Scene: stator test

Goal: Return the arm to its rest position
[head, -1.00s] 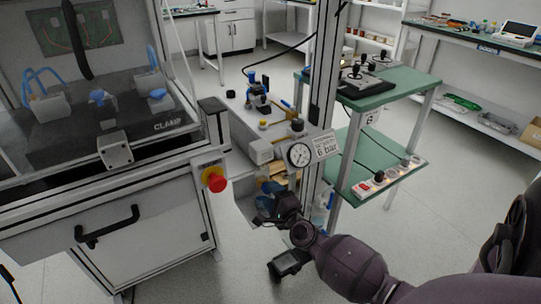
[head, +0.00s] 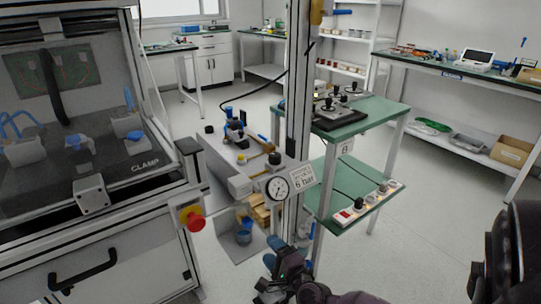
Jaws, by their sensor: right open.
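My right gripper (head: 284,268) shows at the bottom middle of the head view, below the pressure gauge (head: 277,188). It is open, with no object visible between its fingers. My right arm (head: 345,297) runs along the bottom edge, mostly cut off by the frame. A dark rounded part of my own body fills the lower right corner. My left gripper does not show.
The test cabinet (head: 105,200) with its red stop button (head: 195,221) stands at the left. A metal post (head: 298,100) rises near the gripper. The green two-shelf table (head: 385,112) stands right of it. Floor (head: 430,220) is clear at the right.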

